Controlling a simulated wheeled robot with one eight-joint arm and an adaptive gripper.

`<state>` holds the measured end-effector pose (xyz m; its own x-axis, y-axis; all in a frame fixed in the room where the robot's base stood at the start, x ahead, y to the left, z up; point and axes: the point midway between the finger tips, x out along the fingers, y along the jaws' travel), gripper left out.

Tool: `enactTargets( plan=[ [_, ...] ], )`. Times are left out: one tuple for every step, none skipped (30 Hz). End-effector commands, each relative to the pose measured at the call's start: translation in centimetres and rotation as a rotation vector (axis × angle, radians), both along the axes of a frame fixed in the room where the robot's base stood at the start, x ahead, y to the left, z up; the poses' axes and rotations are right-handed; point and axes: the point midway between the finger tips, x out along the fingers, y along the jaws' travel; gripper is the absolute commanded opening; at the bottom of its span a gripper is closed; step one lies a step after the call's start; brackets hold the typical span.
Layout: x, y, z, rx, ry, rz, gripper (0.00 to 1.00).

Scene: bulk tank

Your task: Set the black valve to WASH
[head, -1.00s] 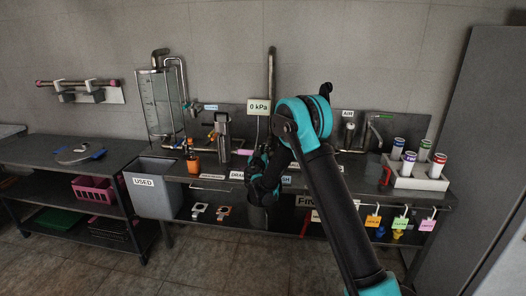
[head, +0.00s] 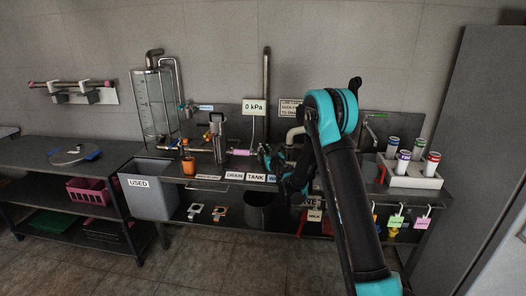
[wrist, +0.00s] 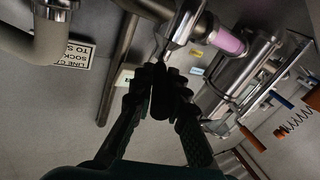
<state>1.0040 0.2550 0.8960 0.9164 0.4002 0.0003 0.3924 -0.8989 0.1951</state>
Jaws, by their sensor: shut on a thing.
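My gripper (head: 268,157) is at the steel pipework just above the labels DRAIN (head: 234,175) and TANK (head: 256,177). The WASH label (head: 272,180) is partly hidden by my arm. In the wrist view my gripper (wrist: 164,76) is shut on a dark handle, which I take to be the black valve (wrist: 161,103). The fingers cover much of it, and a steel fitting lies right beyond the fingertips. Which label the handle points to cannot be told from these views.
A pink sleeve (head: 241,152) is on the pipe left of my gripper. A gauge (head: 254,107) reads 0 kPa. An orange bottle (head: 188,165) and a steel cylinder (head: 217,140) stand left. A rack (head: 413,178) with capped tubes stands right.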

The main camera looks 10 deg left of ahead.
Motion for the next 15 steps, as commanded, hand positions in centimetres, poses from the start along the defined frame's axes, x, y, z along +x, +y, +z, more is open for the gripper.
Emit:
enactTargets(
  plan=[
    [0.26, -0.27, 0.05, -0.001, 0.000, 0.016, 0.00],
    [0.28, -0.35, 0.04, -0.001, 0.000, 0.025, 0.00],
    [0.28, -0.40, 0.03, -0.001, 0.000, 0.037, 0.00],
    [0.29, -0.44, 0.03, -0.001, 0.000, 0.042, 0.00],
    [0.29, -0.46, 0.03, -0.001, 0.000, 0.047, 0.00],
    [0.27, -0.43, 0.03, 0.000, 0.000, 0.051, 0.00],
    [0.26, -0.42, 0.04, 0.000, 0.000, 0.053, 0.00],
    [0.25, -0.41, 0.03, 0.000, 0.000, 0.054, 0.00],
    [0.25, -0.40, 0.03, 0.000, 0.000, 0.054, 0.00],
    [0.25, -0.40, 0.03, 0.000, 0.000, 0.054, 0.00],
    [0.25, -0.40, 0.03, 0.000, 0.000, 0.053, 0.00],
    [0.25, -0.40, 0.03, 0.000, 0.000, 0.053, 0.00],
    [0.25, -0.40, 0.03, 0.000, 0.000, 0.053, 0.00],
    [0.25, -0.40, 0.03, 0.000, 0.000, 0.053, 0.00],
    [0.25, -0.41, 0.03, 0.000, 0.000, 0.052, 0.16]
  ],
)
